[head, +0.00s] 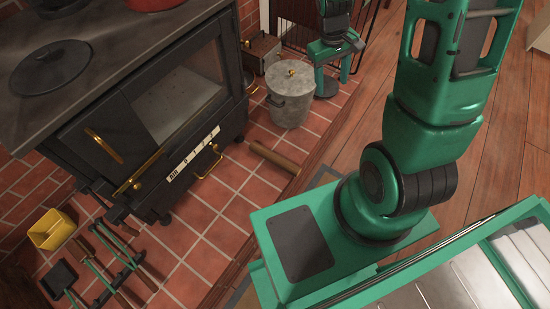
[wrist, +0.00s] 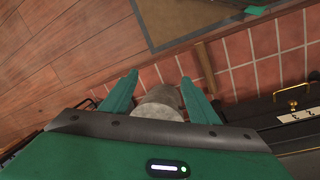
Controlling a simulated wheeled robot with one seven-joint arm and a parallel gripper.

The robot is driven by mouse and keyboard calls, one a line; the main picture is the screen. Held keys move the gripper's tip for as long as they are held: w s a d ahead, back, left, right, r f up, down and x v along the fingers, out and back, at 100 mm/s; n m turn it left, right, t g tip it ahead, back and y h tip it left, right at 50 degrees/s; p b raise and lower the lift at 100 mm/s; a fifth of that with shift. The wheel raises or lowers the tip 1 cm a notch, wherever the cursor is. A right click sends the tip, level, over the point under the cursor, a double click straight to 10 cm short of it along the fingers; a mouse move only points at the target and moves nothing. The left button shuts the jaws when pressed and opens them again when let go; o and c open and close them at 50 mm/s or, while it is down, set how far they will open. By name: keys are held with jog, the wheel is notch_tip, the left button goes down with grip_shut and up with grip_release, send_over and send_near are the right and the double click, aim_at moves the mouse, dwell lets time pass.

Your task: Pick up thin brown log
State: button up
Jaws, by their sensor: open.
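The thin brown log (head: 275,157) lies on the red tiles in front of the stove, one end near the wooden hearth edge. It also shows in the wrist view (wrist: 205,68), beyond the right fingertip. My gripper (head: 333,82) is at the top of the head view, to the right of and beyond the grey bucket. In the wrist view my gripper (wrist: 159,75) has its two green fingers spread apart, with nothing held. The grey bucket shows between and below the fingers there. The log is apart from my gripper.
The lidded grey bucket (head: 290,97) stands between the log and my gripper. The black stove (head: 160,120) is to the left. A yellow container (head: 52,230) and fire tools (head: 115,255) lie at lower left. A mat (wrist: 165,20) lies past the hearth edge. Tiles around the log are clear.

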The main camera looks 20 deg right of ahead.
jog(key=w+a+f+n, duration=0.2)
jog(key=w+a+f, duration=0.1)
jog(key=f, duration=0.4)
jog(key=w+a+f+n, duration=0.1)
jog(key=w+a+f, duration=0.15)
jog(key=f, duration=0.45)
jog(key=n+y, duration=0.2)
jog(key=n, duration=0.1)
send_over(274, 155)
notch_tip(274, 155, down, 16)
jog(key=shift+s+f, duration=0.15)
jog(key=shift+f, duration=5.5)
jog(key=c, duration=1.3)
